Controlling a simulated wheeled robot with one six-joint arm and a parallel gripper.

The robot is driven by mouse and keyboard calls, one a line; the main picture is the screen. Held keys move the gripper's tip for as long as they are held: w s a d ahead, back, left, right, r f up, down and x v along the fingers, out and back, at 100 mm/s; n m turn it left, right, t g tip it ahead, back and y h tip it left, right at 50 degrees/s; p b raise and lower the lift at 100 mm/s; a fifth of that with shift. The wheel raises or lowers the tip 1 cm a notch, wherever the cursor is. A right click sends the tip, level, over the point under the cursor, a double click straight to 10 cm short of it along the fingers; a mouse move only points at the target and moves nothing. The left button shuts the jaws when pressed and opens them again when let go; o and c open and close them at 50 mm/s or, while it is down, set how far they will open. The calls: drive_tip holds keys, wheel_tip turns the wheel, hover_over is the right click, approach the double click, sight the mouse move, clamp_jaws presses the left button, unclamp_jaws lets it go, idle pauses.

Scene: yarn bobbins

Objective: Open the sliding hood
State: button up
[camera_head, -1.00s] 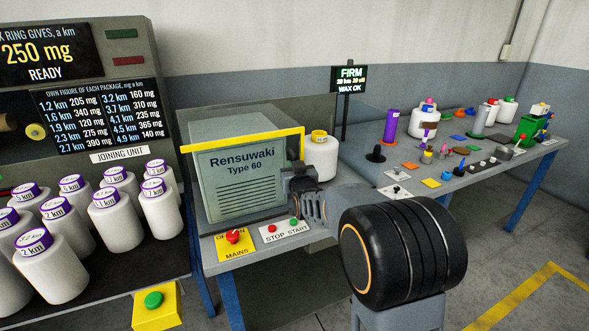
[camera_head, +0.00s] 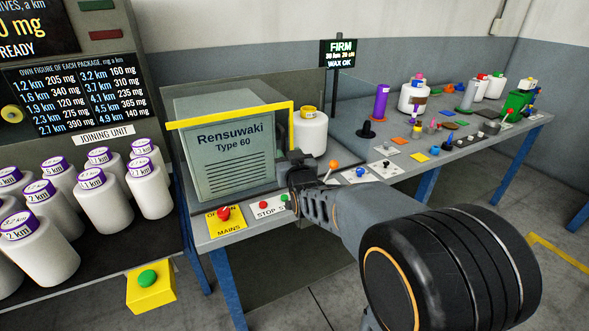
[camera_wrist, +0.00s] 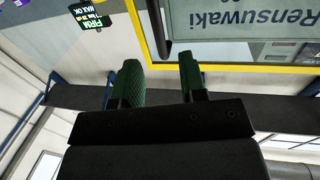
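The hood is a clear box with a yellow frame (camera_head: 230,114) over the grey machine marked "Rensuwaki Type 60" (camera_head: 228,155). It looks closed over the machine's front. In the wrist view, which is upside down, the yellow frame (camera_wrist: 240,69) runs close beyond the fingers, and a dark bar (camera_wrist: 157,28) stands at the frame's side edge. My gripper (camera_head: 296,163) is at the machine's lower right, near the frame's right side. In the wrist view my gripper (camera_wrist: 160,78) has its two green pads apart with nothing between them. The fingertips are hard to make out in the head view.
Below the machine are a red mains knob (camera_head: 223,213) on a yellow plate and a stop/start plate (camera_head: 270,208), partly covered by my arm. Many white bobbins (camera_head: 105,205) fill the left table.

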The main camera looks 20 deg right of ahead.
drive_tip(key=shift+s+a, duration=0.15)
drive_tip(key=shift+s, duration=1.35)
drive_tip(key=shift+s+a, duration=0.15)
drive_tip(key=shift+s, duration=1.3)
drive_tip(key=s+a+f+g+y+p, duration=0.1)
drive_tip(key=s+f+g+p, duration=0.2)
drive_tip(key=s+f+g, duration=0.5)
drive_tip(key=s+a+r+n+g+p, duration=0.1)
drive_tip(key=s+a+r+g+p, duration=0.1)
drive_tip(key=s+r+g+p, duration=0.4)
drive_tip(key=s+r+p, duration=0.2)
drive_tip(key=s+p, duration=0.1)
drive_tip(key=s, duration=0.1)
drive_tip(key=shift+s+a+r+y, duration=0.2)
drive_tip(key=shift+a+r+y, duration=0.1)
drive_tip(key=shift+a+r, duration=0.1)
drive_tip(key=shift+c, duration=0.5)
